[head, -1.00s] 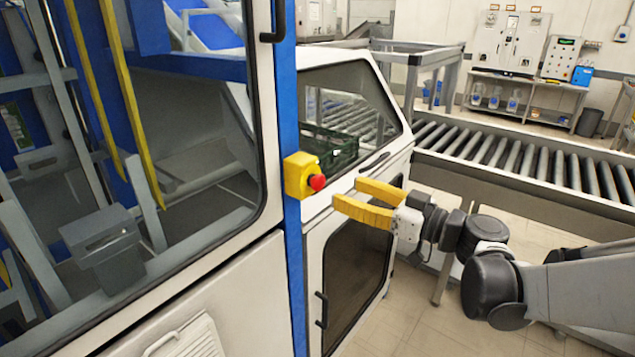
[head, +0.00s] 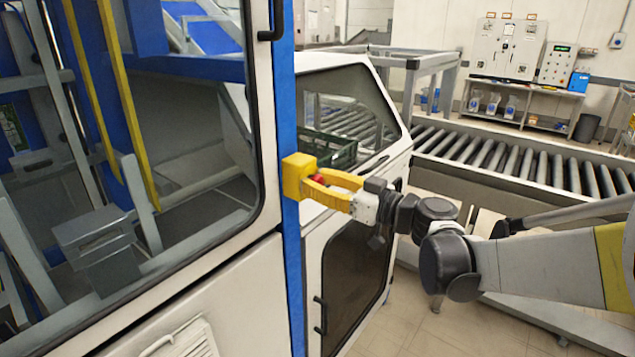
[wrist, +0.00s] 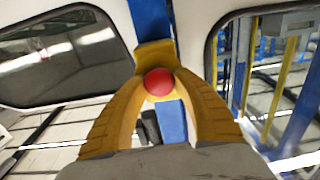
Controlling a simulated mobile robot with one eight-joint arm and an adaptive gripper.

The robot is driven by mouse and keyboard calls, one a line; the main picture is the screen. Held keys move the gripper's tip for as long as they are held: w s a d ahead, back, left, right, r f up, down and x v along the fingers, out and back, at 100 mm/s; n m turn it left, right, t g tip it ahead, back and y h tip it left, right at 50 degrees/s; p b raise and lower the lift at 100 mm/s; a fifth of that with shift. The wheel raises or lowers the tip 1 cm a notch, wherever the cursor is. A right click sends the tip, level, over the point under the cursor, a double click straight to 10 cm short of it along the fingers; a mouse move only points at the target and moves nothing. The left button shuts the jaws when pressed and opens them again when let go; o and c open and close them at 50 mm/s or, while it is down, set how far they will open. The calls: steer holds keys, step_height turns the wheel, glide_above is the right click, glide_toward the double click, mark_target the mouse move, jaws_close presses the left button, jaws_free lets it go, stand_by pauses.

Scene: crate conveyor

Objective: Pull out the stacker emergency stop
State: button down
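The stacker emergency stop is a yellow box (head: 293,177) with a red button (head: 318,178), fixed to the blue post of the machine. In the wrist view the red button (wrist: 159,82) sits between the tips of my yellow fingers, with the yellow box (wrist: 152,55) behind it. My gripper (head: 312,184) reaches the box from the right, one finger on either side of the button. In the wrist view my gripper (wrist: 158,90) has its fingers apart at the base and curving in near the button. I cannot tell whether the fingertips touch it.
The blue post (head: 285,90) stands beside the stacker's large window. A white cabinet with a dark lower door (head: 355,272) is just behind my gripper. A roller conveyor (head: 520,165) runs at the back right. Bare floor shows at the lower right.

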steer(key=shift+s+d, duration=0.4)
steer(key=shift+d, duration=0.15)
steer(key=c, duration=1)
jaws_free()
steer(key=v, duration=1.2)
